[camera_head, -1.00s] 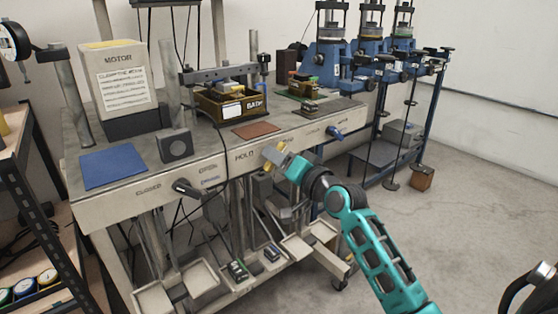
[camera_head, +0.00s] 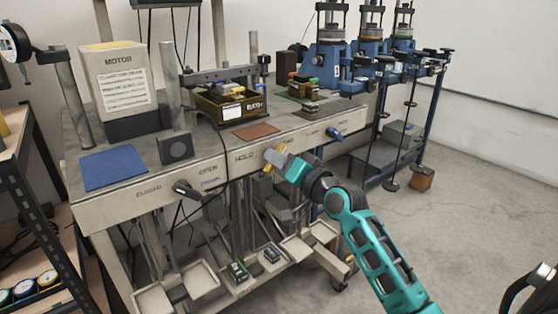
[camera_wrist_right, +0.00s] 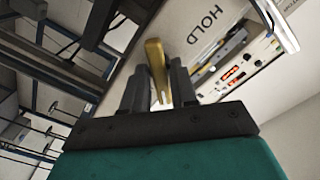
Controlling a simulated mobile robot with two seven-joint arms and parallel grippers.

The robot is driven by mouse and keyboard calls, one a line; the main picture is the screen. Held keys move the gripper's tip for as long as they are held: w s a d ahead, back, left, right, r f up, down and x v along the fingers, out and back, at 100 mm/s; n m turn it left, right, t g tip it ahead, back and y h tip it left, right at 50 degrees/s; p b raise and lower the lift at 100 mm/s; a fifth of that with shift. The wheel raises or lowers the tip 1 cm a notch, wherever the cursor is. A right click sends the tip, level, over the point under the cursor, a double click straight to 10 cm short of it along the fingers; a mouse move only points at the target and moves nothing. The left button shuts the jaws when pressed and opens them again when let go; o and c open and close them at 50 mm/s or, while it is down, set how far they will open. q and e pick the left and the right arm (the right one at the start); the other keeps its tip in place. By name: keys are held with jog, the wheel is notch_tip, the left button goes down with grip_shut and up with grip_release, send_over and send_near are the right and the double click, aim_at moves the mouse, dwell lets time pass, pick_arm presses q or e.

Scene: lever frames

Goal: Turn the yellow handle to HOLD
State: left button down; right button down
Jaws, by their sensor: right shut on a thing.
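The yellow handle (camera_head: 274,158) is on the front panel of the bench, just right of the printed word HOLD (camera_head: 244,157). My right gripper (camera_head: 277,160) is at the handle, its arm reaching in from the lower right. In the right wrist view the yellow handle (camera_wrist_right: 156,68) stands between the two dark fingers (camera_wrist_right: 158,88), and the fingers are shut on it. The word HOLD (camera_wrist_right: 205,27) shows beside it in that view. The fingers hide part of the handle and its pivot.
A black handle (camera_head: 186,190) sits near CLOSED and OPEN on the panel's left, and a blue handle (camera_head: 335,132) on its right. The bench top carries a motor box (camera_head: 118,80) and a battery box (camera_head: 232,104). Trays hang below. Open floor lies to the right.

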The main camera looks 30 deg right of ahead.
pick_arm(q)
notch_tip(320, 180, up, 6)
jog(key=s+a+y+p, duration=0.1)
jog(key=a+p, duration=0.1)
jog(key=p, duration=0.7)
jog(key=shift+s+a+p, duration=0.15)
jog(key=shift+a+p, duration=0.2)
jog(key=shift+p, duration=0.05)
pick_arm(e)
jog(key=shift+n, duration=8.7)
pick_arm(q)
jog(key=shift+d, duration=0.1)
pick_arm(e)
jog(key=c, duration=1.1)
grip_release()
jog(key=shift+s, duration=0.15)
